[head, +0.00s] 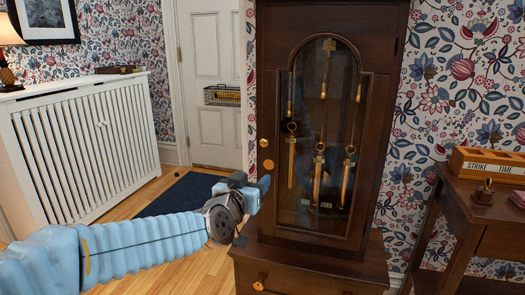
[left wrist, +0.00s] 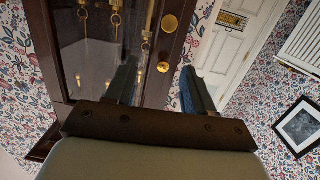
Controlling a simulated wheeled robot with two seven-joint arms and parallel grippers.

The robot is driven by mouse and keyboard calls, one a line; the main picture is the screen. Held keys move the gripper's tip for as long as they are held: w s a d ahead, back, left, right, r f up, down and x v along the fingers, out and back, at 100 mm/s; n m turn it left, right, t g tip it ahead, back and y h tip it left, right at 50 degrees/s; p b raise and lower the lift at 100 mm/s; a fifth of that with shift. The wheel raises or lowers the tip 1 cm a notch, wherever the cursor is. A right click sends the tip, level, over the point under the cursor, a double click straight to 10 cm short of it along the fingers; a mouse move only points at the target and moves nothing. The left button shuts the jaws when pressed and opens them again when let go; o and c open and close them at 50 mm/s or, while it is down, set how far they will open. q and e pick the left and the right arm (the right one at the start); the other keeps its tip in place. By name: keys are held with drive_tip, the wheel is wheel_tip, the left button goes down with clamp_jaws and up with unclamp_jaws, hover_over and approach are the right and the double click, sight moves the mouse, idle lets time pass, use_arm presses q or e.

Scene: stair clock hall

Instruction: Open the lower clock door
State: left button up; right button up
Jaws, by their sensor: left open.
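The tall dark wooden clock (head: 388,120) stands in the middle of the head view. Its lower clock door (head: 375,165) has an arched glass pane and looks shut, with brass weights (head: 318,180) hanging behind the glass. A small brass knob (head: 264,143) and a round brass disc (head: 268,165) sit at the door's left side; the knob (left wrist: 163,67) and disc (left wrist: 170,23) also show in the left wrist view. My left gripper (head: 252,190) is beside the clock's left edge, below the knob. In the left wrist view its two fingers (left wrist: 158,85) are apart and empty, with the knob beyond them.
A white radiator cover (head: 80,145) with a lamp stands at the left, and a white door (head: 213,60) at the back. A dark rug (head: 185,193) lies on the wood floor. A wooden side table (head: 480,190) with a box (head: 490,163) stands close at the right.

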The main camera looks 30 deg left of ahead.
use_arm(q)
drive_tip(key=y, duration=0.1)
approach(263, 144)
drive_tip(key=shift+t, duration=0.4)
drive_tip(key=x, duration=0.2)
drive_tip(key=p+x, duration=0.1)
drive_tip(key=x, duration=0.2)
drive_tip(key=p+x, duration=0.1)
drive_tip(key=x, duration=0.2)
drive_tip(key=shift+w+f, duration=0.25)
drive_tip(key=shift+f, duration=0.1)
clamp_jaws()
